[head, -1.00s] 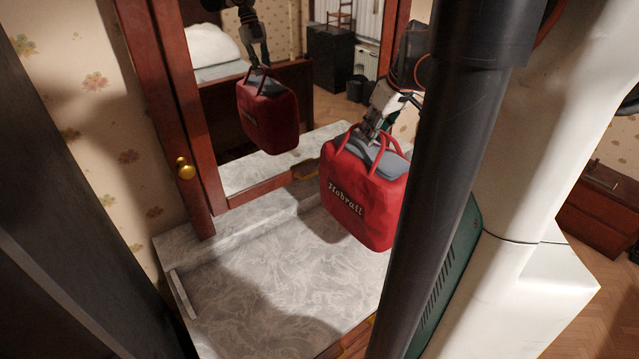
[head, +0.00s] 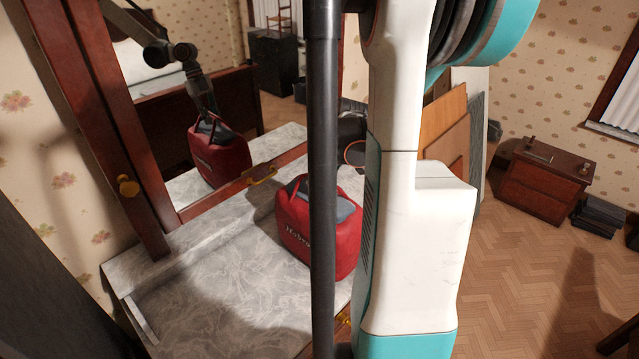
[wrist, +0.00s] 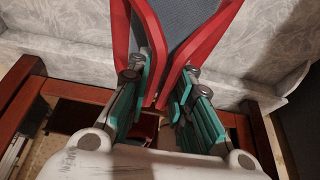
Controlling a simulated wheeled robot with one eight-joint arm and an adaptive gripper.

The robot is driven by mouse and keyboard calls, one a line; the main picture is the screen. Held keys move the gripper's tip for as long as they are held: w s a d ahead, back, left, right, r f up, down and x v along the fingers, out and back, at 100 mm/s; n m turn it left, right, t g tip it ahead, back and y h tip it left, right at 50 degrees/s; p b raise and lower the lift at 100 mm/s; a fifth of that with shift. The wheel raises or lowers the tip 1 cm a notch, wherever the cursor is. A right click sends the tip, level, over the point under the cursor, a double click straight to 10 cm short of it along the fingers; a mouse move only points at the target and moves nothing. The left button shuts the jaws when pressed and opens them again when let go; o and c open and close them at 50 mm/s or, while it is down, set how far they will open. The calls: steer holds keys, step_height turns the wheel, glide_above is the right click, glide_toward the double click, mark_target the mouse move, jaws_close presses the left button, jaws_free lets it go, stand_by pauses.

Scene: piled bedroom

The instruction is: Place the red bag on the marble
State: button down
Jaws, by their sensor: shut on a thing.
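The red bag (head: 290,218), with a grey top and pale lettering, is upright at the right part of the marble top (head: 215,290) of a dresser. Its base is at or just above the marble; I cannot tell whether it touches. My column hides part of the bag. My gripper (wrist: 162,80) is shut on the red bag's handles in the wrist view, where the red straps (wrist: 216,38) run between its teal fingers. In the head view my gripper itself is hidden behind my column, but the mirror shows the arm above the bag's reflection.
A mirror (head: 150,110) in a dark red wooden frame stands behind the marble. The marble to the left of the bag is bare, with a raised ledge along the back. A dark panel (head: 40,270) stands at the left. A small red-brown cabinet (head: 545,185) stands on the floor at right.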

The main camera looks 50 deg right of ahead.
steer(key=shift+f, duration=0.4)
steer(key=shift+f, duration=0.2)
steer(key=c, duration=1.4)
jaws_free()
steer(key=shift+c, duration=0.2)
steer(key=shift+r, duration=0.2)
steer(key=p+v, duration=0.1)
steer(key=v, duration=1.1)
